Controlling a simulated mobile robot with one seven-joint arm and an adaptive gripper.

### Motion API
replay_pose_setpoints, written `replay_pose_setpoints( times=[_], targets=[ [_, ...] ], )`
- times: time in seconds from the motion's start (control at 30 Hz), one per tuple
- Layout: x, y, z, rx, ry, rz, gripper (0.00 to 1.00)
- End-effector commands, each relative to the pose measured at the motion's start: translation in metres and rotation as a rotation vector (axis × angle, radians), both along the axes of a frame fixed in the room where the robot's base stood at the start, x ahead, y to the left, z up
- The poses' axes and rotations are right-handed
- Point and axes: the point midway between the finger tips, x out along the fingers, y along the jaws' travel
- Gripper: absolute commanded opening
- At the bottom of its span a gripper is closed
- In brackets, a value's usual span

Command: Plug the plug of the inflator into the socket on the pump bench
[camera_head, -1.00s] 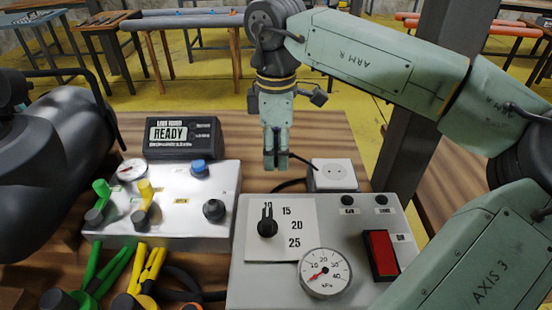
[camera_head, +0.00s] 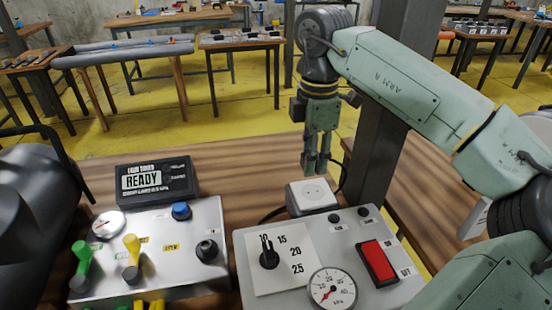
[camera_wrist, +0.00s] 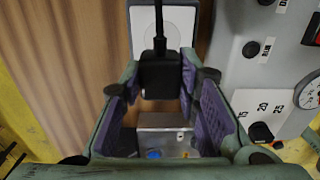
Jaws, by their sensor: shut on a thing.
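The black plug (camera_wrist: 160,75) is gripped between the purple finger pads of my gripper (camera_wrist: 160,90) in the wrist view, with its cable running up the picture. In the head view my gripper (camera_head: 317,168) points down, just behind and above the white socket (camera_head: 313,194). The plug is hard to make out there; a dark cable loops at the fingers' right. In the wrist view the socket (camera_wrist: 177,22) lies beyond the plug, partly covered by plug and cable. The plug looks apart from it, but the height gap cannot be told.
A grey control box (camera_head: 290,290) with a dial, gauge and red switch stands in front of the socket. Left are a valve panel (camera_head: 160,225) and a READY display (camera_head: 157,182). A dark post (camera_head: 385,165) rises right of my gripper. Bare wooden bench lies left of it.

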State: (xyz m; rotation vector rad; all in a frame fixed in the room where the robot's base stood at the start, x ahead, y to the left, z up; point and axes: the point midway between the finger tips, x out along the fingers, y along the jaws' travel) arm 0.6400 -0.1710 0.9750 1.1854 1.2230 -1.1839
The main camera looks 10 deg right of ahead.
Motion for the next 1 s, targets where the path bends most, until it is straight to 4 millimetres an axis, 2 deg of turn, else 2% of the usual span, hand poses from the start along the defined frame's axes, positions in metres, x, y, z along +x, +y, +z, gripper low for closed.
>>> replay_pose_setpoints(
  times=[0.13,0.57,0.77,1.0],
  targets=[
    [-0.003,-0.011,0.002,0.0,0.001,0.002,0.05],
    [-0.003,-0.012,0.0,0.0,0.001,0.002,0.05],
    [-0.003,-0.012,-0.009,0.0,0.001,0.002,0.05],
    [-0.003,-0.011,-0.031,0.002,0.002,0.002,0.05]
  ],
)
